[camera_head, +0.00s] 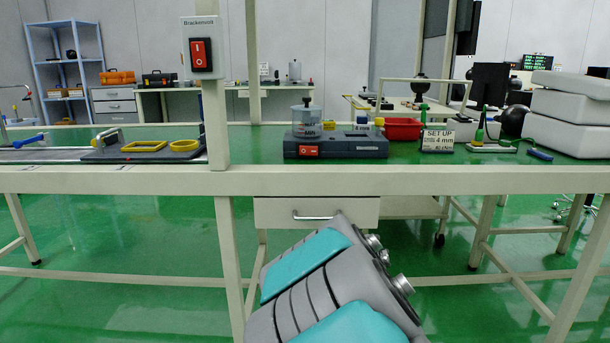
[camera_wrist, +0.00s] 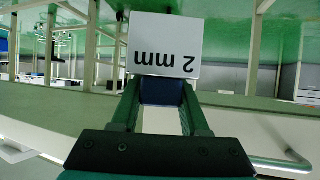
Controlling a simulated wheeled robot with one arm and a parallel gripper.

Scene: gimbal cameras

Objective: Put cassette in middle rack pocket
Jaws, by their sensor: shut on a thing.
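In the wrist view my gripper (camera_wrist: 162,88) is shut on a dark blue block (camera_wrist: 162,94). A white plate (camera_wrist: 165,42) marked "2 mm", upside down in the picture, is at the far end of this block; I take the two together as the cassette. It is held in the air, with the room behind it. My gripper and the cassette do not show in the head view, where only my grey and teal arm appears low down. I cannot make out a rack with pockets in either view.
A long green-topped bench (camera_head: 254,140) crosses the head view. It bears a grey device (camera_head: 360,147) with a red switch, a "SET UP 4 mm" sign (camera_head: 437,140), a red bin (camera_head: 402,129) and a dark board (camera_head: 108,153) with yellow rings. A post (camera_head: 215,110) carries a switch box.

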